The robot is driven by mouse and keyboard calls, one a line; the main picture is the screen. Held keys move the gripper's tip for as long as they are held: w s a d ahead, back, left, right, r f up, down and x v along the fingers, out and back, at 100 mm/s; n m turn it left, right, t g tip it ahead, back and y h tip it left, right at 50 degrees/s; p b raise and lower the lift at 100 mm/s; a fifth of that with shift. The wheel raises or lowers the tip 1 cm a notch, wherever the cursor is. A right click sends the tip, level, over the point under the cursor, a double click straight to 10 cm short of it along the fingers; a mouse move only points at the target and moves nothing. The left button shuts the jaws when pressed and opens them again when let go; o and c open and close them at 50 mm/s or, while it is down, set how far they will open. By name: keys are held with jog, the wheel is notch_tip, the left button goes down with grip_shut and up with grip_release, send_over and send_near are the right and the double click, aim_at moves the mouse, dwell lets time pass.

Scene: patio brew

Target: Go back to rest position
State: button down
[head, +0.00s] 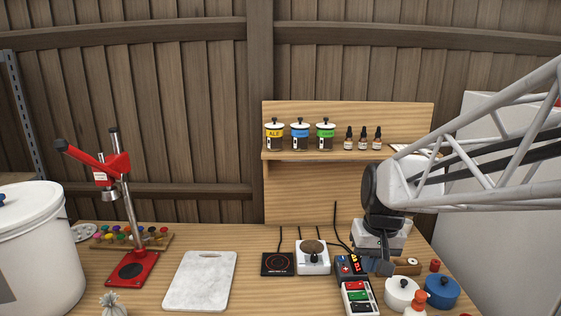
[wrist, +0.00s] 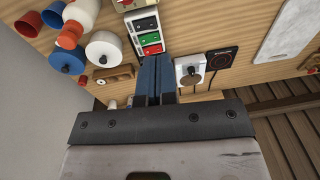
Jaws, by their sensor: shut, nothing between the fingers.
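My gripper (head: 378,267) hangs at the right side of the wooden table, at the end of my arm coming in from the right. In the wrist view its two blue fingers (wrist: 152,80) lie together with nothing between them. The fingertips are beside the black control box (head: 350,267) with the red display, and close to the button box (head: 357,298) with green, red and dark buttons. In the wrist view the fingers point towards that button box (wrist: 149,32). I cannot tell whether the fingers touch anything.
A shelf (head: 350,155) with jars is behind. The marble board (head: 200,283) is clear.

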jog(key=s+t+h, duration=0.1)
jog(key=s, duration=1.6)
jog(key=shift+s+a+r+t, duration=0.2)
jog(key=shift+s+r+t, duration=0.1)
jog(key=shift+r, duration=0.15)
